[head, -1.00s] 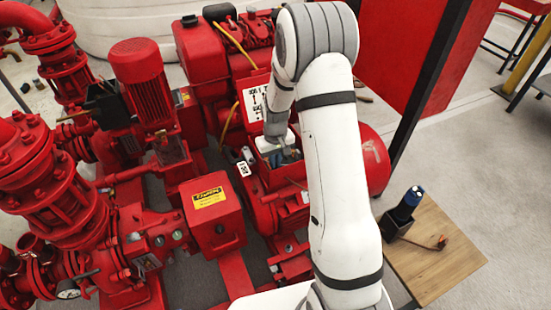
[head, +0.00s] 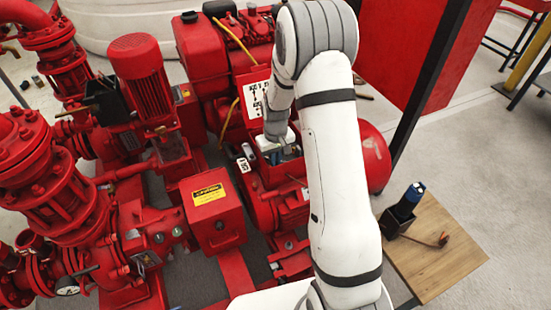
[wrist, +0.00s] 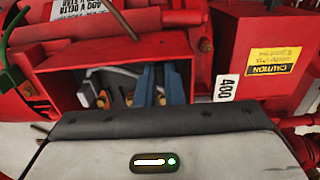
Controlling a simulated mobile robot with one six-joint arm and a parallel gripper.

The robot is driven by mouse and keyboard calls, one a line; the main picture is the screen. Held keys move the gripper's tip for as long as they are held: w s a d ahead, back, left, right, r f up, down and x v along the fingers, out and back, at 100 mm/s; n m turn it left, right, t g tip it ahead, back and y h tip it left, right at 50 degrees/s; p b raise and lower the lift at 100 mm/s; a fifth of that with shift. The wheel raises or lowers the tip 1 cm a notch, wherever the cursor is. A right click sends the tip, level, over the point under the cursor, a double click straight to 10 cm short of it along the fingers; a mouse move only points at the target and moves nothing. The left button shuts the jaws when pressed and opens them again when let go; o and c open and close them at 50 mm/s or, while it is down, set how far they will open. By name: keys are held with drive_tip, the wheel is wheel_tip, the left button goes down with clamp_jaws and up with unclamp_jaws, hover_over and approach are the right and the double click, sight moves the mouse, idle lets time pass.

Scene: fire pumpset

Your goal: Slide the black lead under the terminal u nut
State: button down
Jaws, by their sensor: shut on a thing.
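The open red terminal box (wrist: 60,75) is in the middle of the wrist view. Brass terminals (wrist: 102,98) with nuts show inside it, and a grey-white lead (wrist: 112,71) curves in from the left. My gripper (wrist: 161,97) reaches into the box with two blue fingers close together, near the brass terminals at the right. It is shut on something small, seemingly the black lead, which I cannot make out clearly. Which nut is u, and whether the lead touches it, is hidden. In the head view my gripper (head: 287,155) is at the box, partly covered by my arm.
A green lead (wrist: 14,78) loops at the box's left. A thin rod (wrist: 123,18) crosses above it. A wooden table (head: 440,265) bears a black holder (head: 397,221) with a blue-topped tool.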

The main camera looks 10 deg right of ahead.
drive_tip(key=shift+w+a, duration=0.2)
drive_tip(key=shift+w, duration=1.05)
idle(0.4)
drive_tip(key=c, duration=1.1)
unclamp_jaws()
drive_tip(key=shift+c, duration=0.2)
drive_tip(key=shift+a, duration=0.1)
drive_tip(key=shift+r, duration=0.1)
drive_tip(key=shift+w+r+p, duration=0.1)
drive_tip(key=shift+r+p, duration=0.9)
drive_tip(key=shift+r, duration=0.3)
wheel_tip(320, 180, up, 6)
drive_tip(key=p, duration=0.3)
drive_tip(key=shift+p, duration=0.4)
drive_tip(key=shift+r, duration=0.1)
